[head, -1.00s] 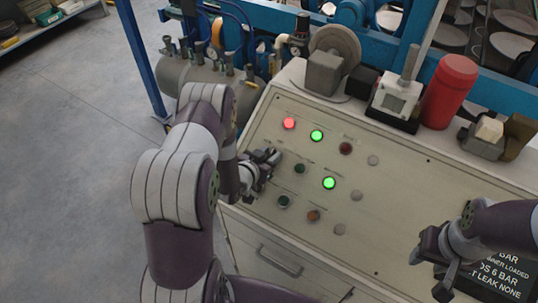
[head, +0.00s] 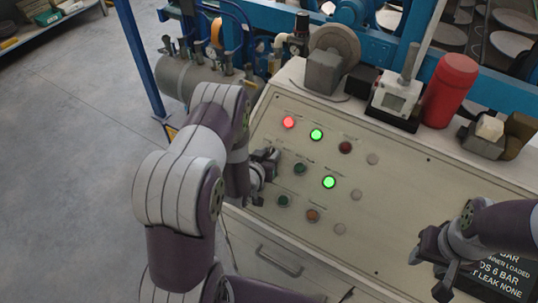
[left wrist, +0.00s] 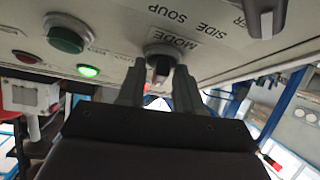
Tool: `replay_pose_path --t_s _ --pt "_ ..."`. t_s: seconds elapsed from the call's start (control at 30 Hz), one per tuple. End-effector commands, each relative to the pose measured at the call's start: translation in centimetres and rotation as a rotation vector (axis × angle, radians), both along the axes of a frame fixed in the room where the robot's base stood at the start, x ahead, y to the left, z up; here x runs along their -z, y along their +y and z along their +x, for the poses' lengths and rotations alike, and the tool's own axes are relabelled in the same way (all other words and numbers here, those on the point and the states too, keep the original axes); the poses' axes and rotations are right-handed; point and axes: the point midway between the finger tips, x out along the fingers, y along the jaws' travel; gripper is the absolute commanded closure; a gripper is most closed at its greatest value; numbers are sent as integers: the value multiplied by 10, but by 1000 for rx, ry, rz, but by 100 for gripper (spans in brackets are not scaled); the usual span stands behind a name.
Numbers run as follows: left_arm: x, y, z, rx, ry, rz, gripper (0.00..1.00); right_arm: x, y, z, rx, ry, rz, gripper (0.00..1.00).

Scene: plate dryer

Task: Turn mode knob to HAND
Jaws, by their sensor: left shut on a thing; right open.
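The mode knob (left wrist: 161,66) is a dark selector with a pale mark on a round base, beside an upside-down "MODE" label (left wrist: 172,38) in the left wrist view. My left gripper (left wrist: 159,84) is shut on it, one finger on each side. In the head view my left gripper (head: 268,160) is at the left part of the sloped control panel (head: 400,180), and the arm and gripper hide the knob. The knob's pointed position cannot be read. My right gripper (head: 437,262) is open and empty near the panel's lower right.
A red lamp (head: 289,122) and green lamps (head: 316,134) are lit close to my left gripper. A green button (left wrist: 66,38) and another knob (left wrist: 264,18) flank the mode knob. A red cylinder (head: 449,90) and a gauge box (head: 396,97) stand on the ledge behind.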

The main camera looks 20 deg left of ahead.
Motion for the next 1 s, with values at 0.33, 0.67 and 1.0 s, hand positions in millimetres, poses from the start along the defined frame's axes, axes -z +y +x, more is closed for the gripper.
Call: replay_pose_path --t_s 0.33,0.67,1.0 --pt "-1 -3 1 -252 16 -146 96 7 0 0 0 0 0 57" --pt "-2 -4 2 -431 31 -248 96 10 0 0 0 0 0 57" --pt "-2 -4 2 -505 38 -289 96 10 0 0 0 0 0 57"
